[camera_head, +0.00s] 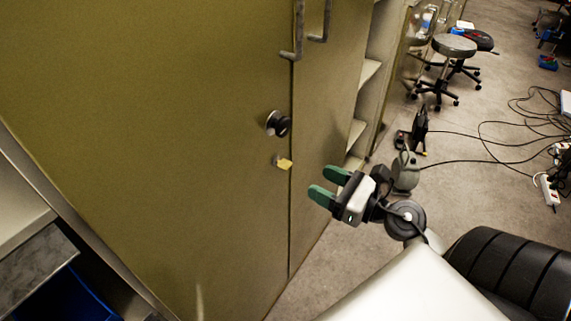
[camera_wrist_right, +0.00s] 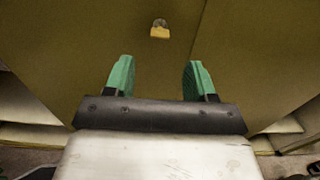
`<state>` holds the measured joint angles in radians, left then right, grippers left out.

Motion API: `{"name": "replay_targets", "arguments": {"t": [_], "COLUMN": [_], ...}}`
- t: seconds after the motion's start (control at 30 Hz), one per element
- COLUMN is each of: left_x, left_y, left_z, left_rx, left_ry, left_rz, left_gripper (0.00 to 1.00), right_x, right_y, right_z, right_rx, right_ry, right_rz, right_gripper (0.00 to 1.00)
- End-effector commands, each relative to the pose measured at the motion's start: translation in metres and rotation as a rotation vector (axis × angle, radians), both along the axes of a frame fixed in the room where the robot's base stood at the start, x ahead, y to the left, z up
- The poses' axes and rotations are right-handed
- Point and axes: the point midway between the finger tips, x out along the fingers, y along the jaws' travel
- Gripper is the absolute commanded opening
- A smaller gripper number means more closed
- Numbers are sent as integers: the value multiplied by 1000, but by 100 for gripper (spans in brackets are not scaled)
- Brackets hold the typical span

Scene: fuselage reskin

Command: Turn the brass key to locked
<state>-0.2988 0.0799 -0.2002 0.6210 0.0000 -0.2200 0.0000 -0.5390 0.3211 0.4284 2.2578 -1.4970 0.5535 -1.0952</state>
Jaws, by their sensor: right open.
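The brass key (camera_head: 285,163) sits in a small lock on the olive cabinet door (camera_head: 200,120), below a dark round knob (camera_head: 279,123) and close to the seam between the two doors. It also shows in the right wrist view (camera_wrist_right: 159,31), at the top centre beyond the fingertips. My right gripper (camera_head: 326,184) is open and empty, with green fingers pointing at the door. It is apart from the key, to its right and a little lower in the head view. In the right wrist view the two green fingers (camera_wrist_right: 160,75) stand wide apart. My left gripper is out of view.
Two bar handles (camera_head: 298,30) stick out at the top of the doors. Open shelves (camera_head: 358,130) stand beside the cabinet at right. A stool (camera_head: 453,46) and loose cables (camera_head: 510,125) are on the floor farther right. A grey ledge (camera_head: 35,265) is at lower left.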

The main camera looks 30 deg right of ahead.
Motion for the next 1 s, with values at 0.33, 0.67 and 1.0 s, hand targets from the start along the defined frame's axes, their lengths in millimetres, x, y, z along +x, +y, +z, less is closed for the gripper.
{"name": "replay_targets", "arguments": {"t": [0.33,0.67,1.0], "left_x": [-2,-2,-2], "left_y": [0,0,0], "left_z": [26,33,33], "left_rx": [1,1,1], "left_ry": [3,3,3], "left_rz": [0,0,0], "left_gripper": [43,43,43], "right_x": [58,90,91], "right_y": [23,37,38], "right_z": [5,1,0], "right_rx": [7,8,7], "right_ry": [-2,0,2], "right_rz": [-1,-1,-1], "right_gripper": [55,55,49]}}
